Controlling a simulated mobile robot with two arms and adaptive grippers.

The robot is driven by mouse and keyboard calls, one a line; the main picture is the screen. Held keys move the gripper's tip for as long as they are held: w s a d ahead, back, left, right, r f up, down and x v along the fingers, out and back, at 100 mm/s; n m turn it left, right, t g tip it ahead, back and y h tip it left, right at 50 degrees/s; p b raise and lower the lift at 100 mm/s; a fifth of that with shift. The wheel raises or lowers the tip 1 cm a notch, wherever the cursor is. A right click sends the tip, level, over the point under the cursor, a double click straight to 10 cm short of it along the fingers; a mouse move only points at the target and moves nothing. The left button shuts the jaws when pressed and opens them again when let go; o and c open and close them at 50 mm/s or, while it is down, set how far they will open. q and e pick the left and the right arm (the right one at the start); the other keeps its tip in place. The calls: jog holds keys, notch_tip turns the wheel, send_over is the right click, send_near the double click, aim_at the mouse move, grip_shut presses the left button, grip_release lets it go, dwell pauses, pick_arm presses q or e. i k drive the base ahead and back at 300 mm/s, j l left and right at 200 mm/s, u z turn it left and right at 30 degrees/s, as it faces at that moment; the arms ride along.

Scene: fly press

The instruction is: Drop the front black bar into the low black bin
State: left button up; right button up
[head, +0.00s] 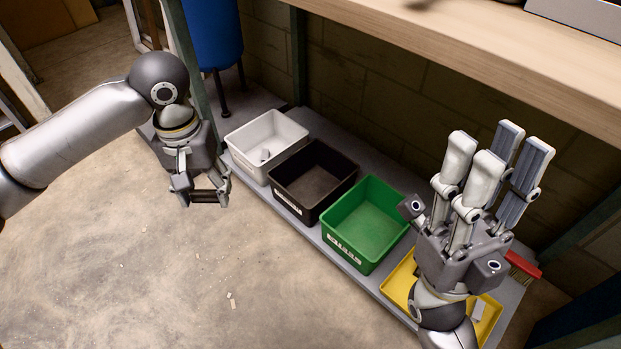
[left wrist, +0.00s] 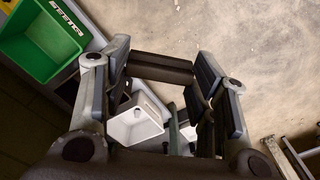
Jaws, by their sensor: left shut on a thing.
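My left gripper (head: 207,193) is shut on a black bar (left wrist: 160,68), held crosswise between its fingertips. In the head view the bar (head: 205,197) is above the concrete floor, left of the bins and partly covered by the fingers. The low black bin (head: 290,203) stands between the white and green bins, to the right of the held bar. Its visible inside looks empty. My right gripper (head: 498,146) is open and empty, fingers pointing up, at the right over the yellow tray.
The white bin (head: 243,140) holds a small pale piece. The green bin (head: 350,246) looks empty. A yellow tray (head: 398,287) and a red brush (head: 524,265) lie at the right. A wooden bench top (head: 480,50) overhangs behind. A table leg (head: 186,65) rises near my left arm.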

aim_at(309, 193)
jog(key=i+j, duration=0.15)
jog(key=j, duration=0.25)
jog(key=i+j, duration=0.2)
jog(key=j, duration=0.15)
jog(key=i+j, duration=0.15)
jog(key=j, duration=0.25)
jog(key=i+j, duration=0.15)
jog(key=j, duration=0.25)
jog(key=i+j+z, duration=0.15)
jog(key=j+z, duration=0.5)
jog(key=i+j+z, duration=0.1)
jog(key=j+z, duration=0.2)
jog(key=j, duration=0.25)
jog(key=i+l+z, duration=0.1)
jog(key=z, duration=0.25)
jog(key=i+l+z, duration=0.1)
jog(key=z, duration=0.3)
jog(key=i+z, duration=0.15)
jog(key=z, duration=0.2)
jog(key=i, duration=0.1)
